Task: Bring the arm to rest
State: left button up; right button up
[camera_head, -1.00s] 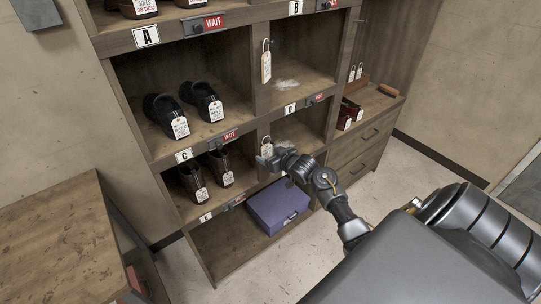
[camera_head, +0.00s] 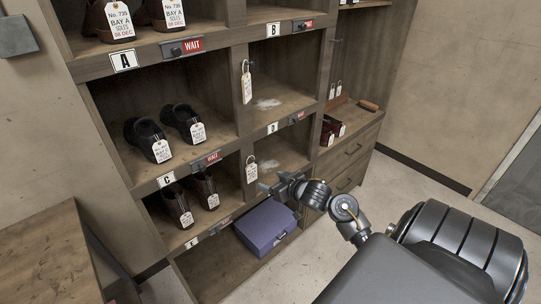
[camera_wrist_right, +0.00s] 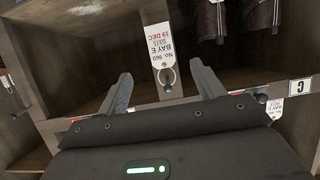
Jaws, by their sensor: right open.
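My right gripper (camera_head: 272,186) is in front of the right column of the shelf rack, just right of a hanging white tag (camera_head: 251,172). Its two fingers (camera_wrist_right: 163,85) are spread apart with nothing held between them. In the right wrist view a tag (camera_wrist_right: 158,45) marked No. 960, Bay E, hangs by a ring beyond the gap between the fingers. My right arm reaches in from the lower right. My left gripper is out of view.
The wooden rack (camera_head: 148,184) holds dark shoes (camera_head: 181,122) with tags. A purple box (camera_head: 265,227) lies in the bottom bay below my gripper. A drawer unit (camera_head: 352,160) stands to the right, a wooden table (camera_head: 45,250) lower left. Open floor lies right.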

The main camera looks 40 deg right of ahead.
dwell(0.3)
notch_tip(320, 180, down, 15)
jog(key=s+d+g, duration=0.1)
jog(key=g, duration=0.1)
jog(key=s+a+f+g+b, duration=0.1)
jog(key=s+a+f+g, duration=0.1)
jog(key=s+f, duration=0.5)
jog(key=s+a+f+g+b, duration=0.1)
jog(key=s+a+f, duration=0.1)
jog(key=f, duration=1)
jog(key=s+a+f+n+g, duration=0.1)
jog(key=s+a+f+g, duration=0.3)
jog(key=s+f, duration=0.95)
jog(key=s+a+f+g+b, duration=0.1)
jog(key=s+a+f, duration=0.1)
jog(key=s, duration=0.5)
jog(key=s+a+f+n+g, duration=0.1)
jog(key=s+a+f, duration=0.2)
jog(key=s+a, duration=0.2)
jog(key=s+a+f+g+b, duration=0.1)
jog(key=s+a+f, duration=0.2)
jog(key=s, duration=0.7)
jog(key=shift+a+f+n+g+b, duration=0.2)
jog(key=shift+a+n+g+b, duration=0.1)
jog(key=shift+a, duration=0.2)
